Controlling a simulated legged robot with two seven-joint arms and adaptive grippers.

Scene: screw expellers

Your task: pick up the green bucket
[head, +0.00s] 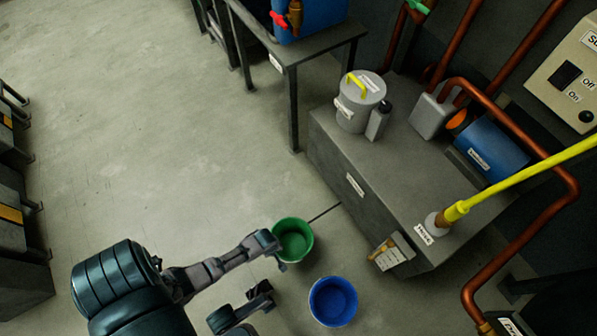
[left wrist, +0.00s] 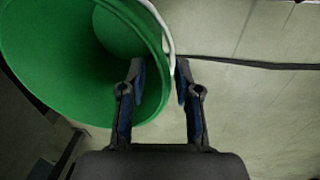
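The green bucket (head: 294,241) stands on the floor left of the grey machine base. My left gripper (head: 266,265) comes in from the left, its fingers spread beside the bucket's left side. In the left wrist view, the green bucket (left wrist: 60,60) fills the upper left, and its white handle (left wrist: 164,25) curves along the rim. There my left gripper (left wrist: 160,68) is open, with one finger over the bucket and the other outside the rim. I cannot tell whether a finger touches it.
A blue bucket (head: 333,301) stands close by, below and right of the green one. The grey machine base (head: 370,170) rises to the right, with a lidded canister (head: 359,103) on it. A table (head: 310,45) stands at the back. The floor (head: 140,130) at the upper left is clear.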

